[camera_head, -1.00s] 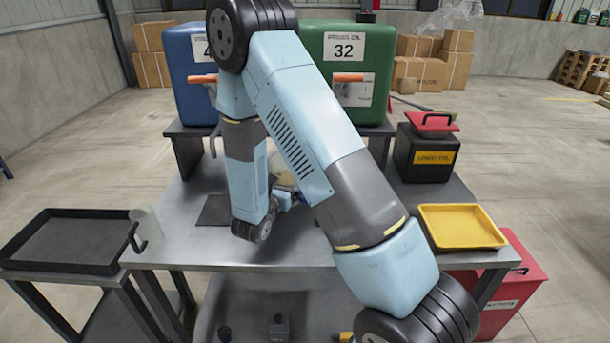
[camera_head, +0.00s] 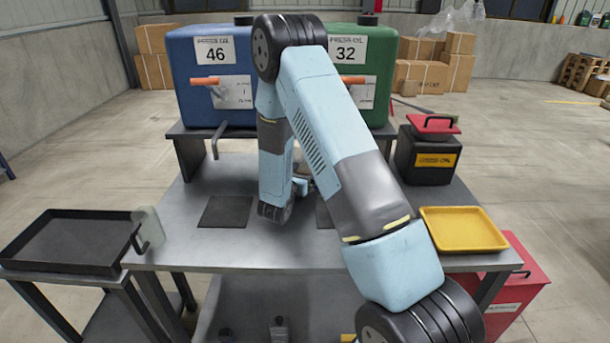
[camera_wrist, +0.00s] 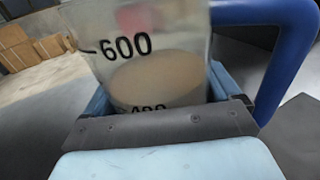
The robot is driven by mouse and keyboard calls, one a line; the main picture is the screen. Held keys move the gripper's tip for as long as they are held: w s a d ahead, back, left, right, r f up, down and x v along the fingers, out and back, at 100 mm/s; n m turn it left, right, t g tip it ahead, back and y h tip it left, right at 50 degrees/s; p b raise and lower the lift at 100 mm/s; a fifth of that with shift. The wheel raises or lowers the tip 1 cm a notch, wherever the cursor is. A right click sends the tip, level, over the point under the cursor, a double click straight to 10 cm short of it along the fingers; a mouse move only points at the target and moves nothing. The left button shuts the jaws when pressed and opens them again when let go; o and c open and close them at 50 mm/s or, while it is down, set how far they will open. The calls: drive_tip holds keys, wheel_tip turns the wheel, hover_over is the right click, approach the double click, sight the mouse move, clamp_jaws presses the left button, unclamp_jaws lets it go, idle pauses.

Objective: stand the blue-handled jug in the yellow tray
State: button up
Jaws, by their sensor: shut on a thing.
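The jug (camera_wrist: 150,60) is clear, with black 600 and 400 marks and a brownish liquid inside. Its blue handle (camera_wrist: 290,60) is on the right in the wrist view. My gripper (camera_wrist: 165,95) is shut around the jug's body, a finger on each side. In the head view my arm hides the jug almost wholly, and only a little of my gripper (camera_head: 303,186) shows beside the arm, above the bench. The jug's base is out of sight. The yellow tray (camera_head: 463,229) lies empty at the right front of the bench, apart from my gripper.
A blue tank 46 (camera_head: 215,70) and a green tank 32 (camera_head: 383,60) stand at the back. A black box with a red lid (camera_head: 427,155) stands behind the tray. Dark mats (camera_head: 225,211) lie on the bench (camera_head: 220,250). A black tray (camera_head: 70,242) is at left.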

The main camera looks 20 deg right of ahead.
drive_tip(key=shift+f, duration=0.5)
drive_tip(key=o, duration=0.9)
drive_tip(key=shift+f, duration=0.1)
